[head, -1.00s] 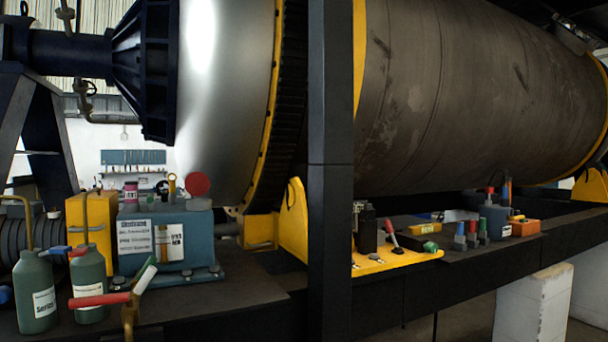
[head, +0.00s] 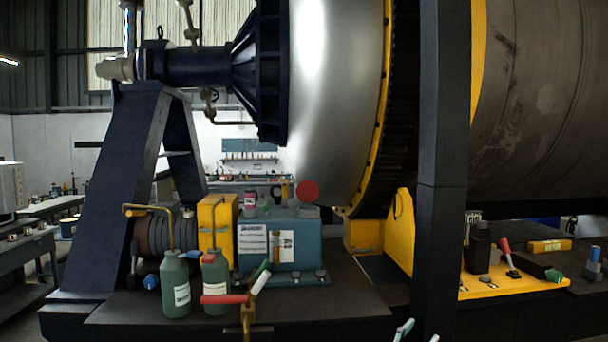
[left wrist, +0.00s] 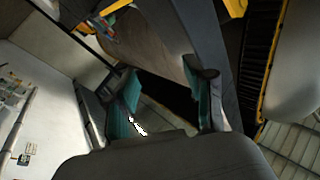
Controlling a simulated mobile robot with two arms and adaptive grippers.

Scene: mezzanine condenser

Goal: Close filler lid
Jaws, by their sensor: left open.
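A blue-grey gearbox box (head: 310,246) with white labels stands on the dark bench in the head view. A red round disc, apparently the filler lid (head: 307,191), stands upright above a short grey filler neck (head: 309,211) at the right of the box's top. The lid looks open. My left gripper (head: 418,334) just enters at the bottom edge of the head view, below and right of the box and well apart from the lid. In the left wrist view its teal-padded fingers (left wrist: 160,105) are spread with nothing between them. My right gripper is not in view.
Green bottles (head: 176,285) and a red-handled brass valve (head: 246,312) stand in front of the box. A pink-labelled jar (head: 250,204) sits on its top left. A dark vertical post (head: 440,170) rises to the right.

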